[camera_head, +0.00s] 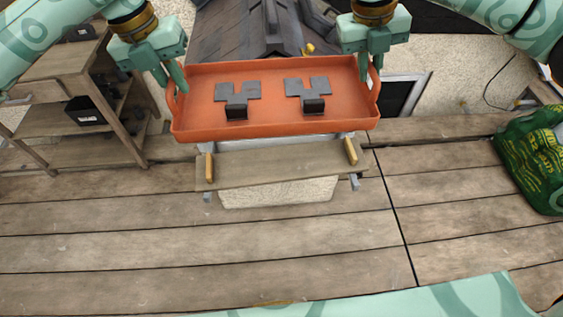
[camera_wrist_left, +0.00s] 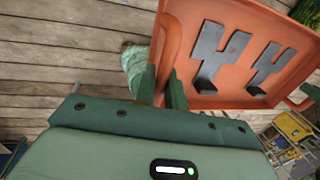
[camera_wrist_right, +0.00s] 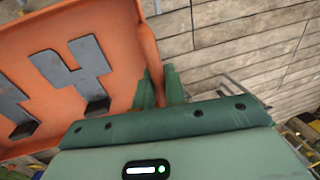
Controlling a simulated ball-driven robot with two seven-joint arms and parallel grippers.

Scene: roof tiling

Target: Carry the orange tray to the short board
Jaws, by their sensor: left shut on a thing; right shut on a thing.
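The orange tray (camera_head: 270,128) is held up in front of the roof, above and behind the short board (camera_head: 280,166) in the head view. Two dark grey Y-shaped pieces, a left one (camera_head: 237,98) and a right one (camera_head: 307,94), lie in it. My left gripper (camera_head: 178,88) is shut on the tray's left handle, as the left wrist view (camera_wrist_left: 163,88) shows. My right gripper (camera_head: 370,75) is shut on the right handle, also seen in the right wrist view (camera_wrist_right: 160,88). The board has a wooden peg near each end and looks bare.
A wooden shelf (camera_head: 75,70) with dark items stands at the left. A small tiled roof (camera_head: 240,35) rises behind the tray. A green bag (camera_head: 535,155) lies at the right. The plank floor (camera_head: 200,250) in front is clear.

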